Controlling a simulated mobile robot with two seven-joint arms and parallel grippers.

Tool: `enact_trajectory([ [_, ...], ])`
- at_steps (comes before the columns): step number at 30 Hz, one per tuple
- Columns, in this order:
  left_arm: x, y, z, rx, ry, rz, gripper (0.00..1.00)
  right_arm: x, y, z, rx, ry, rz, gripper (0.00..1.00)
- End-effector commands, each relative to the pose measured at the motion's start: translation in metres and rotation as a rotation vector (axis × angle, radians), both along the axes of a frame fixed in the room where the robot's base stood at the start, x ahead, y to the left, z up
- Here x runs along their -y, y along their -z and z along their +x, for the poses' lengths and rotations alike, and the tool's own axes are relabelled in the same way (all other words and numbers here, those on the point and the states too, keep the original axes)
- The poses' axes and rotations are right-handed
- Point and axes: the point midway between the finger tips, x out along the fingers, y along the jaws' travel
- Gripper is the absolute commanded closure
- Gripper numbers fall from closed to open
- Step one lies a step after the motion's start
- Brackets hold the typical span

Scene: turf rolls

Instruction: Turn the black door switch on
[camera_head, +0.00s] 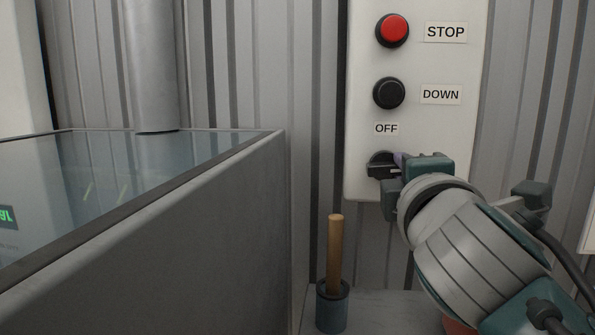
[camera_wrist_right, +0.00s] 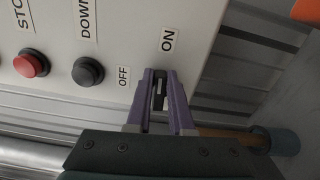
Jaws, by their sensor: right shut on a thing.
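The black door switch (camera_head: 381,164) sits low on the white control panel (camera_head: 365,60), under the OFF label (camera_head: 386,128). My right gripper (camera_head: 400,161) reaches it from the right and covers part of it. In the right wrist view the two purple fingers of my right gripper (camera_wrist_right: 162,78) are shut on either side of the switch's black handle (camera_wrist_right: 158,94). There the ON label (camera_wrist_right: 168,40) and the OFF label show on the panel beyond the fingertips. In the head view the ON label is hidden. I cannot tell which label the handle points to. My left gripper is not in view.
Above the switch are a black DOWN button (camera_head: 389,93) and a red STOP button (camera_head: 393,30). A wooden handle (camera_head: 335,255) stands in a dark teal holder (camera_head: 332,306) below. A grey-walled tank (camera_head: 200,215) with a glassy top fills the left.

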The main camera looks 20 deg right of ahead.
Motion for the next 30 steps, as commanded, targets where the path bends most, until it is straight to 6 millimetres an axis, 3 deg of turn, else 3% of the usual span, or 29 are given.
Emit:
enact_trajectory([
  [24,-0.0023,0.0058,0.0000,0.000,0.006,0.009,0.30,0.0001,0.0022,0.0001,0.060,0.000,0.099,1.00],
  [25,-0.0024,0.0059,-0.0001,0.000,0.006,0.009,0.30,0.0001,0.0022,0.0001,0.060,0.000,0.099,0.77],
  [30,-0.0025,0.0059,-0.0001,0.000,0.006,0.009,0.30,0.0001,0.0023,0.0001,0.059,0.000,0.098,0.58],
])
